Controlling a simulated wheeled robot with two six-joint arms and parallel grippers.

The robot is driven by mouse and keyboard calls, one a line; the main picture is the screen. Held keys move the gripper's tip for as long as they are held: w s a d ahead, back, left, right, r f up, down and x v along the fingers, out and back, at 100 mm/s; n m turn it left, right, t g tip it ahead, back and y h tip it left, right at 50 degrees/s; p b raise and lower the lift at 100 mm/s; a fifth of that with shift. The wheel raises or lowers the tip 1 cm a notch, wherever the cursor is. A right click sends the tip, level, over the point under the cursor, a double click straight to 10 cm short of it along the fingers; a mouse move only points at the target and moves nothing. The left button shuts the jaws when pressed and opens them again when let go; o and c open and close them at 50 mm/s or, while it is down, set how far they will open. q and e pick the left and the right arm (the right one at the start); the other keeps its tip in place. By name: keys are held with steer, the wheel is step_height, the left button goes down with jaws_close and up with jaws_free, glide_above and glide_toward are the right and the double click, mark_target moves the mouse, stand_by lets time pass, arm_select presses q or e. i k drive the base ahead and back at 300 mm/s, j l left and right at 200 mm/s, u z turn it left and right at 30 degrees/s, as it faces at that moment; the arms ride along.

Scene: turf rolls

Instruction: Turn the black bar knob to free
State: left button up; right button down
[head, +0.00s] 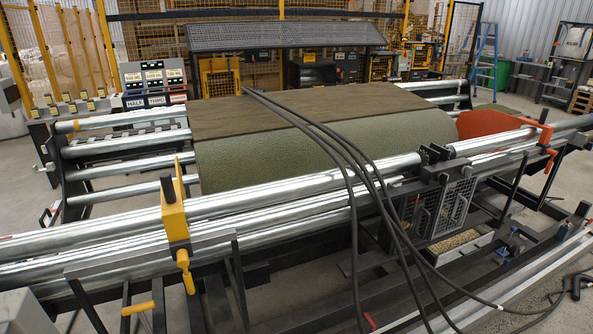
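I cannot make out a black bar knob for certain in the head view. A small black fitting (436,154) sits on the silver front roller right of centre, but its shape is too small to tell whether it is a knob. A large green turf roll (325,155) with a brown upper face lies across the machine behind the front rollers. Neither of my grippers shows in this view.
Black cables (352,160) drape over the turf and rollers to the floor. An orange guard (490,123) stands at right. A label board (153,84) stands at back left.

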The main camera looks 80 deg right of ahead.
mark_target(442, 178)
steer(key=z, duration=3.3)
